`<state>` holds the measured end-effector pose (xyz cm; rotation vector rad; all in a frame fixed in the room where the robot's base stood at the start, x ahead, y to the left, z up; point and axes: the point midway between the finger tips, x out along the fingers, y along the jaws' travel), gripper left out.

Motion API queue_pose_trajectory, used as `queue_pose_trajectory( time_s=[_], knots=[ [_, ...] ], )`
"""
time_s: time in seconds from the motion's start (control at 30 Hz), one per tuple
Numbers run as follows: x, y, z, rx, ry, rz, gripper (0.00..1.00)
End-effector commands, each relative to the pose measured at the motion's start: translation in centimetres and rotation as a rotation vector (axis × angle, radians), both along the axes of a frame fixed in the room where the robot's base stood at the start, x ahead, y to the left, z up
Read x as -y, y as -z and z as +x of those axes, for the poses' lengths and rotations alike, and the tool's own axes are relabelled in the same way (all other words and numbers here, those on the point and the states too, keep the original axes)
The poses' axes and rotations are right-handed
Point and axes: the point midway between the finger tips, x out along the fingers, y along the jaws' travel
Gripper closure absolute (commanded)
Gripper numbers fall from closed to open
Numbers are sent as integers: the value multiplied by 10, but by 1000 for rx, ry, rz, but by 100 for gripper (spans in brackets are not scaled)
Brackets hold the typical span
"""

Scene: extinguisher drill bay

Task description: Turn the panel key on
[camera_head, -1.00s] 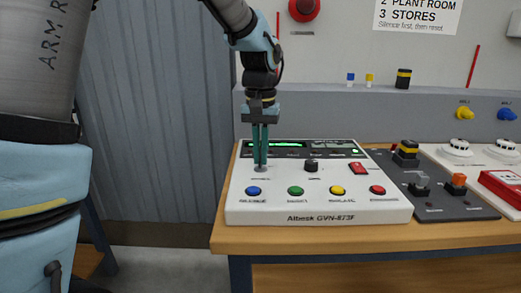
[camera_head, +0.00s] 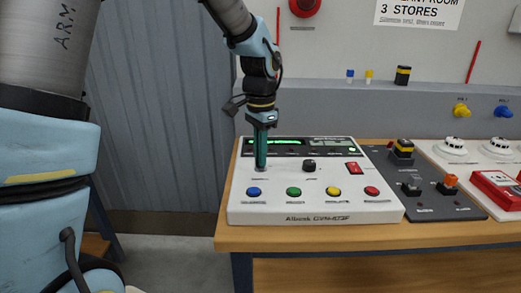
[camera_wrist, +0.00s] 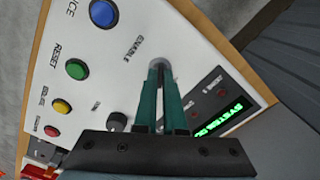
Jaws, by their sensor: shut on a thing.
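The white Albesk panel (camera_head: 300,214) sits on the wooden bench, with a lit green display (camera_head: 275,142). My gripper (camera_head: 260,167) points straight down at the key switch at the panel's left, above the blue button. In the wrist view my gripper's teal fingers (camera_wrist: 161,70) are closed together at the switch's grey round collar (camera_wrist: 157,64), beside the "ENABLE" label. My gripper is shut on the panel key, which is mostly hidden between the fingertips. The display reads "SYSTEM" and a cut-off word in the wrist view (camera_wrist: 222,118).
A black knob (camera_head: 309,166) and red switch (camera_head: 353,168) stand right of the fingers. Blue (camera_head: 254,192), green (camera_head: 294,191), yellow (camera_head: 333,191) and red (camera_head: 371,191) buttons line the front. A dark control box (camera_head: 420,185) adjoins on the right. Left of the bench is open floor.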

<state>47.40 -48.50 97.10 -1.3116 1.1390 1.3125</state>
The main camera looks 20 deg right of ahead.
Motion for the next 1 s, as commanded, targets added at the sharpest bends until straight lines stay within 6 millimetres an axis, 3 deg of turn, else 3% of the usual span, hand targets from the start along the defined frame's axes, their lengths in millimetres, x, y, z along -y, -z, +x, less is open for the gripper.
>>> queue_pose_trajectory(
  time_s=[0.67,0.7,0.93,1.0],
  knots=[
    [1,0,1,3,70,-4,100],
    [1,0,0,3,70,-4,91],
    [1,0,0,1,69,-2,66],
    [1,0,0,1,69,-2,62]
  ],
)
